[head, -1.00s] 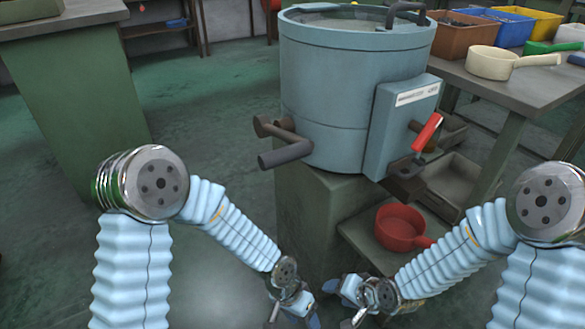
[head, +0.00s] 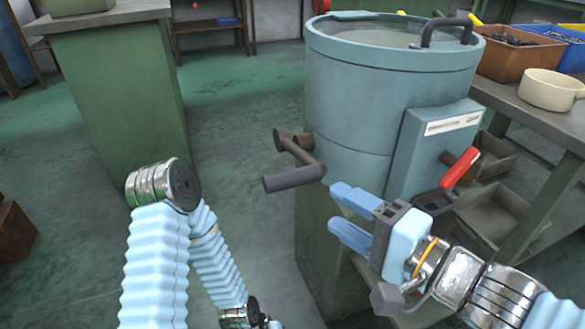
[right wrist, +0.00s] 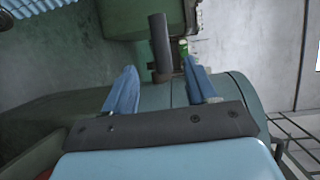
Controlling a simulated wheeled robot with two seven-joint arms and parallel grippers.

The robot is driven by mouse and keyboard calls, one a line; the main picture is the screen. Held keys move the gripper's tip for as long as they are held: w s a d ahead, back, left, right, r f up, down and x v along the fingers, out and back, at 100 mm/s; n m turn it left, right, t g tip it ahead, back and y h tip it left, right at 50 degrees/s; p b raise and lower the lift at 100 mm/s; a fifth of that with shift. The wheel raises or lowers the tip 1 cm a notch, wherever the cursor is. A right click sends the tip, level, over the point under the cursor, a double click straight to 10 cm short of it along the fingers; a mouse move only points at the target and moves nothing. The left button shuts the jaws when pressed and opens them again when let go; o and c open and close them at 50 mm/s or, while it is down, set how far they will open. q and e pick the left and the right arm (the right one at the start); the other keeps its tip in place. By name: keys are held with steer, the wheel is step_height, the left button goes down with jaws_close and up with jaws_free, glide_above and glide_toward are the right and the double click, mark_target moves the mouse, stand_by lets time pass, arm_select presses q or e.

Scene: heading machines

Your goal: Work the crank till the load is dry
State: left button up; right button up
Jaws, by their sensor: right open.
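The crank has a dark grip (head: 294,179) on a brown arm, at the left side of a blue-grey drum machine (head: 350,100). My right gripper (head: 333,208) is open and empty, with its blue fingers pointing left, just right of the grip and slightly lower in the head view. In the right wrist view the grip (right wrist: 159,42) stands beyond the open fingertips (right wrist: 159,66), lined up with the gap between them. It is not between the fingers. The load inside the drum cannot be made out. My left gripper is cut off by the bottom edge.
A red-handled lever (head: 460,168) sits on the drum's right front. A cream pan (head: 548,90) and an orange-brown bin (head: 508,58) stand on the right bench. A green cabinet (head: 120,100) is at the left. The floor between the cabinet and the machine is clear.

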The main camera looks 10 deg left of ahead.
mark_target(282, 175)
steer(key=p+x, duration=0.1)
steer(key=x, duration=0.1)
steer(key=p+x, duration=0.1)
steer(key=x, duration=0.2)
steer(key=shift+r+p, duration=0.2)
steer(key=shift+p, duration=0.1)
steer(key=b+x, duration=0.2)
steer(key=x, duration=0.6)
steer(key=shift+d+f, duration=0.1)
steer(key=shift+w+a, duration=0.3)
steer(key=shift+a, duration=0.05)
steer(key=shift+c, duration=0.2)
jaws_close()
